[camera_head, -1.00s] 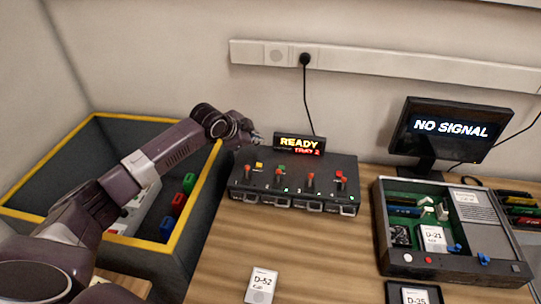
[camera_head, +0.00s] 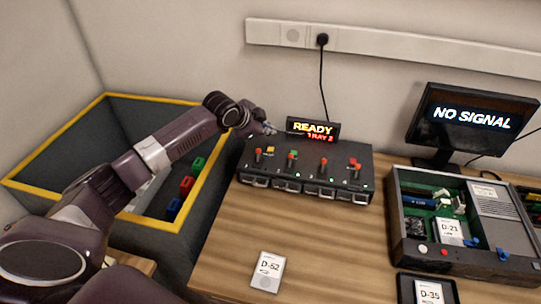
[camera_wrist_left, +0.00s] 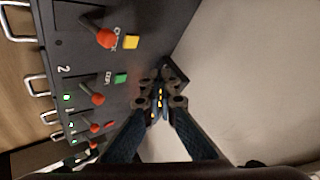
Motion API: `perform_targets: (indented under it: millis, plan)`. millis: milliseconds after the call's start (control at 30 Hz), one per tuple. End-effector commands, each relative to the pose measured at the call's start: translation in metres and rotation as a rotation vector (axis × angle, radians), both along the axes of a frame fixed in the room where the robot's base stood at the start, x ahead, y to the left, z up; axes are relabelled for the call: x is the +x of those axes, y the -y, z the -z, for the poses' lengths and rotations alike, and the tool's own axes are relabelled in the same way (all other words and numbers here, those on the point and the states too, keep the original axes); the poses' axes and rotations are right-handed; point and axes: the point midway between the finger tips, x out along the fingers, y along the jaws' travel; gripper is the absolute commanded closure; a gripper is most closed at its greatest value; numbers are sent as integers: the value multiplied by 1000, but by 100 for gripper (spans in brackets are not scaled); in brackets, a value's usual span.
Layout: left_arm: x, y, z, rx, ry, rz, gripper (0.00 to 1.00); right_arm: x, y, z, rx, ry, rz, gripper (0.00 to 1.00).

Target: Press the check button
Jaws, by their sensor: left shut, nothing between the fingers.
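A black control box (camera_head: 305,168) stands on the wooden table against the wall, with red-knobbed levers and several small buttons on top. A yellow button (camera_head: 270,150) is at its left; in the wrist view the yellow button (camera_wrist_left: 131,41) sits beside a small label that seems to read CHECK. A green button (camera_wrist_left: 120,78) sits by another label, seemingly COPY. My left gripper (camera_head: 270,128) is shut and empty, above the box's back left edge. In the wrist view its fingertips (camera_wrist_left: 162,80) are to the right of both buttons, apart from them. My right gripper is not in view.
A display (camera_head: 313,129) reading READY, TRAY 2 stands behind the box. A yellow-rimmed bin (camera_head: 112,96) is at left. A NO SIGNAL monitor (camera_head: 470,118) and an open device (camera_head: 408,240) are at right. A D-52 card (camera_head: 267,272) lies in front; the table around it is bare.

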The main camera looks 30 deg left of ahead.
Motion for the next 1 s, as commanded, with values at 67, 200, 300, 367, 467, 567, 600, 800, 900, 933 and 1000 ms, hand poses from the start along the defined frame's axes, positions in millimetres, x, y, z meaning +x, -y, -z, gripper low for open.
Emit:
perform_targets:
  millis: [67, 200, 300, 367, 467, 567, 600, 800, 900, 933, 1000]
  plan:
    - [0, 0, 19, 0, 0, 0, 100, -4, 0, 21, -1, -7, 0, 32]
    - [0, 0, 33, -1, -1, 0, 100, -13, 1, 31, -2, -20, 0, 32]
    - [0, 0, 42, -1, 0, 0, 100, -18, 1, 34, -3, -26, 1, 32]
    - [0, 0, 45, -1, 0, -1, 100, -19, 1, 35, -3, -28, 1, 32]
    - [0, 0, 48, -1, 0, -1, 100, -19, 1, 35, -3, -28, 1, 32]
    - [0, 0, 47, 0, 0, 0, 100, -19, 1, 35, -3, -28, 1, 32]
    - [0, 0, 47, 0, 0, 0, 100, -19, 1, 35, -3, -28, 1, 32]
    - [0, 0, 47, 0, 0, 0, 100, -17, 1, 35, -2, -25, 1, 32]
    - [0, 0, 47, 0, 0, 0, 100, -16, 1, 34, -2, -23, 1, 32]
    - [0, 0, 47, 0, 0, 0, 100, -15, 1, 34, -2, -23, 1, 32]
    - [0, 0, 47, 0, 0, 0, 100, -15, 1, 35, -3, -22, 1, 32]
